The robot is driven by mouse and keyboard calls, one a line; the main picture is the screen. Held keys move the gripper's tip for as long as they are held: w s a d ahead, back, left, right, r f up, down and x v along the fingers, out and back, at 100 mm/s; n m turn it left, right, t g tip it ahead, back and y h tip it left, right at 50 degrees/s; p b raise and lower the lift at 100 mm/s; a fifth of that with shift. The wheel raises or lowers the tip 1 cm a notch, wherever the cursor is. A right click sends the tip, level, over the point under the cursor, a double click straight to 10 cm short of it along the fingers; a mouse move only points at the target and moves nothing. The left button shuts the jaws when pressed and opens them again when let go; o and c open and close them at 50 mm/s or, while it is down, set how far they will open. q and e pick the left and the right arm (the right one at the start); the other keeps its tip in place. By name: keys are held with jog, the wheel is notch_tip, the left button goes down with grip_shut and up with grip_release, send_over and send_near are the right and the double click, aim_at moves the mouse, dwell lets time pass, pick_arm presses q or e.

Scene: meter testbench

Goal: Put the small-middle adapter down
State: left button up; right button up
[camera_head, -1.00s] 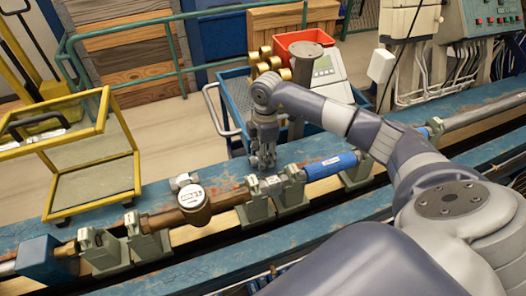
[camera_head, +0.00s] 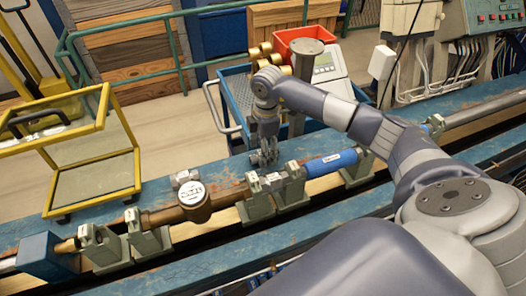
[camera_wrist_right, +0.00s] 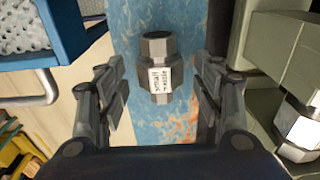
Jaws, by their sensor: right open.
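My right gripper (camera_head: 264,158) is over the blue bench, behind the line of clamps. In the right wrist view its two fingers (camera_wrist_right: 158,98) are spread apart. The small-middle adapter (camera_wrist_right: 158,58), a grey metal hex fitting with a white printed label, is between and ahead of the fingers, over the blue worn bench surface. Gaps show on both sides of it, so neither finger appears to touch it. It seems to rest on the bench. In the head view the gripper largely hides it. My left gripper is not in view.
Another grey fitting (camera_head: 184,178) lies on the bench (camera_head: 155,197). A brass-coloured meter (camera_head: 194,202), a labelled hex fitting (camera_wrist_right: 298,128) and a blue pipe (camera_head: 331,163) are in the line by green clamps (camera_head: 257,208). A blue cart (camera_head: 236,95) stands behind.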

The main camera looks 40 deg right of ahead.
notch_tip(320, 180, up, 11)
jog(key=b, duration=0.2)
jog(key=shift+d, duration=0.3)
